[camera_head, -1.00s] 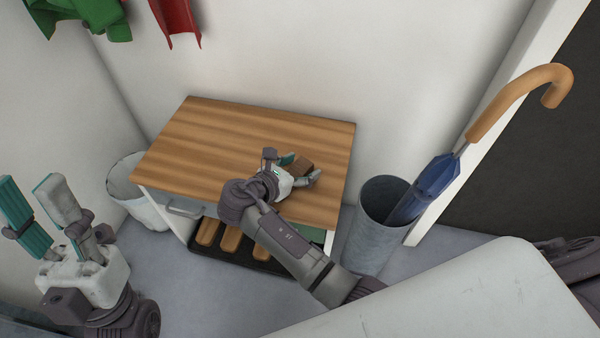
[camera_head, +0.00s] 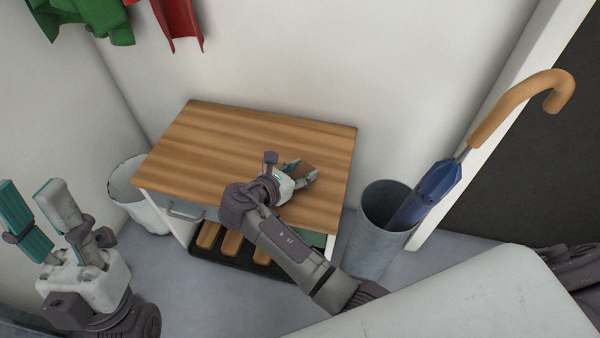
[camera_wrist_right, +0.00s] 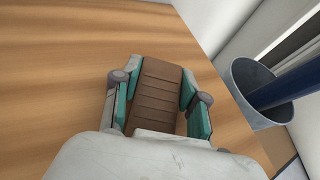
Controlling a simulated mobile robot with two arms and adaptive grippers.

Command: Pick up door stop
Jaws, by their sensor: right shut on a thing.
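The door stop is a brown, ridged wedge (camera_wrist_right: 155,95) at the wooden top of the small cabinet. In the right wrist view it lies between the two teal-padded fingers of my right gripper (camera_wrist_right: 160,102). In the head view my right gripper (camera_head: 299,172) is shut on the door stop (camera_head: 305,168), which is partly hidden by the fingers. I cannot tell whether it touches the top. My left gripper (camera_head: 40,218) is open and empty at the left, away from the cabinet.
The cabinet's wooden top (camera_head: 220,140) is otherwise clear. A metal bin (camera_head: 372,235) with a blue umbrella (camera_head: 430,190) stands right of it. A white bucket (camera_head: 130,185) stands left. A black tray (camera_head: 215,255) with several wooden-looking items sits below.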

